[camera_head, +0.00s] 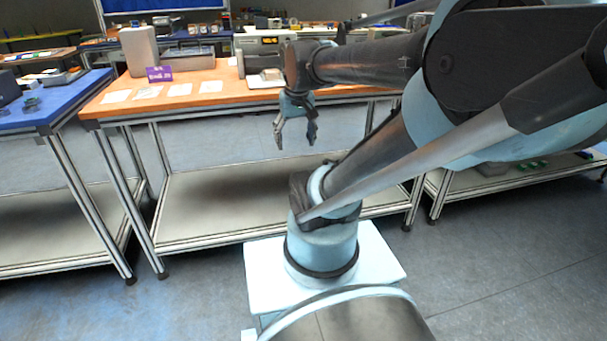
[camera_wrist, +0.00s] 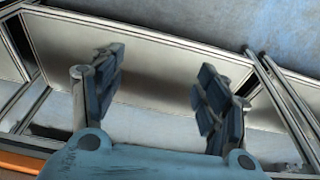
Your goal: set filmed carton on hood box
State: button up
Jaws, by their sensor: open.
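My gripper (camera_head: 296,142) hangs open and empty in front of the orange table (camera_head: 100,108), below its top. Its two fingers are spread apart in the wrist view (camera_wrist: 158,85), with only the pale lower shelf and floor behind them. I cannot pick out the filmed carton or the hood box for certain. A tall grey-beige box (camera_head: 139,52) stands upright at the table's back left. A small purple box (camera_head: 159,74) is in front of it. A beige machine (camera_head: 258,56) stands farther right, partly hidden by my arm.
Several white sheets (camera_head: 180,90) lie along the front of the orange table. A low grey box (camera_head: 187,58) lies behind. A blue table (camera_head: 60,102) adjoins at left. The lower shelf (camera_head: 220,200) looks bare. Open floor (camera_head: 200,300) lies in front.

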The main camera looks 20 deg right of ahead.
jog(key=s+f, duration=0.4)
jog(key=f, duration=0.1)
jog(key=s+d+f, duration=0.1)
jog(key=s+f, duration=0.1)
jog(key=s, duration=0.1)
jog(key=shift+f, duration=0.4)
jog(key=shift+c, duration=0.6)
jog(key=shift+s+f, duration=0.2)
jog(key=shift+c, duration=0.6)
jog(key=c, duration=0.4)
jog(key=shift+c, duration=1)
jog(key=shift+d, duration=0.2)
